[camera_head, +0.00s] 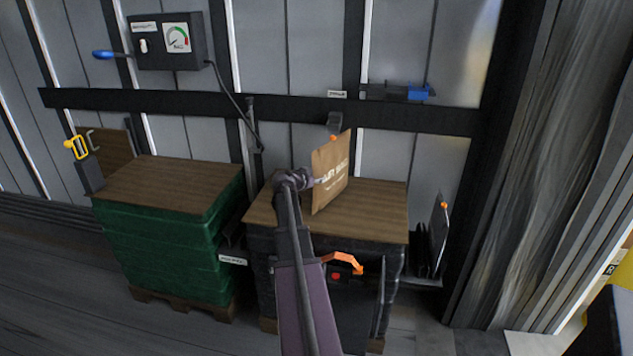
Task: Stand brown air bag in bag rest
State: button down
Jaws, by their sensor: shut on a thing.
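The brown air bag (331,175) is a flat, upright bag with pale print and an orange valve at its top edge. It is slightly tilted and stands above the wooden top of the right-hand dark stack (375,205). My gripper (312,181) is shut on the bag's left edge; the fingertips are small and partly hidden. I cannot tell whether the bag's lower edge touches the wood. I cannot tell for sure which fixture is the bag rest. A dark bracket (334,121) on the wall rail shows behind the bag, and its lower part is hidden.
A green-wrapped stack (175,240) with a wooden top stands left. A black gauge box (168,42) hangs above, its hose running down. Dark bags (437,240) stand low at right, one with an orange valve. A blue-ended tool (405,92) lies on the rail.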

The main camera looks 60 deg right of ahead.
jog(key=shift+c, duration=1.3)
grip_release()
jog(key=p+v, duration=0.4)
jog(key=v, duration=0.8)
jog(key=shift+w+a, duration=0.1)
